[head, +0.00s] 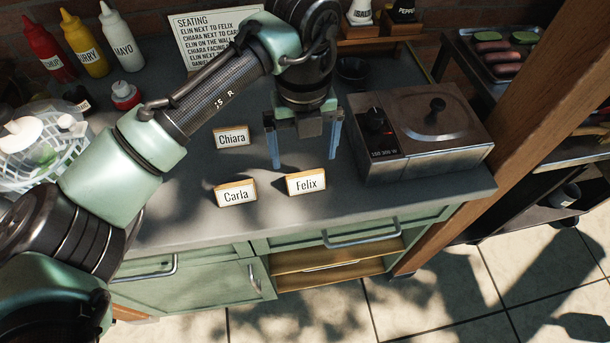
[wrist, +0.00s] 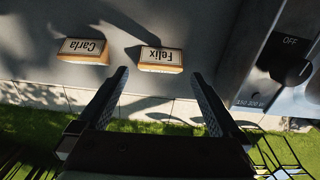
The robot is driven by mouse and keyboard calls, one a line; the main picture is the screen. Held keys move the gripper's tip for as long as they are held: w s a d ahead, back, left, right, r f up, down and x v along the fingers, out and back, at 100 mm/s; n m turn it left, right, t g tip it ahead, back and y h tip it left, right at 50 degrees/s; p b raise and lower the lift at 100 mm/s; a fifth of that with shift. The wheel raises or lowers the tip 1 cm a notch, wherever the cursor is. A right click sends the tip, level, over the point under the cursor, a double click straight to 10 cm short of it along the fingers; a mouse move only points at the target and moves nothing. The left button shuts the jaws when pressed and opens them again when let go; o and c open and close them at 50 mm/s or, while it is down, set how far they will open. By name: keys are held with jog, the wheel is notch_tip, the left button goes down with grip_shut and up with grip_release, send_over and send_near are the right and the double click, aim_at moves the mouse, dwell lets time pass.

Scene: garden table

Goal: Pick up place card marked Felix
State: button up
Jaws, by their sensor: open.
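The place card marked Felix (head: 306,184) stands near the front edge of the grey counter, a white face on a wooden block. In the wrist view the Felix card (wrist: 161,58) appears upside down, beyond the fingertips and between their lines. My gripper (head: 305,160) points down, open and empty, above and behind the Felix card in the head view. Its two fingers also show in the wrist view (wrist: 160,75), apart from the card. The card marked Carla (head: 236,194) stands to the left of Felix, and the card marked Chiara (head: 232,138) stands farther back.
A metal cooker with a knob (head: 425,130) stands close on the right of the cards. A seating sign (head: 215,40), sauce bottles (head: 85,45) and a dish rack (head: 35,150) are at the back and left. The counter's front edge (head: 400,208) is close to Felix.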

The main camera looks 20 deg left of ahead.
aim_at(305, 173)
jog(key=shift+s+d+f, duration=0.1)
jog(key=shift+f, duration=1.45)
jog(key=shift+s+d+f, duration=0.1)
jog(key=shift+f, duration=1.45)
jog(key=c, duration=1.1)
jog(key=shift+r, duration=0.1)
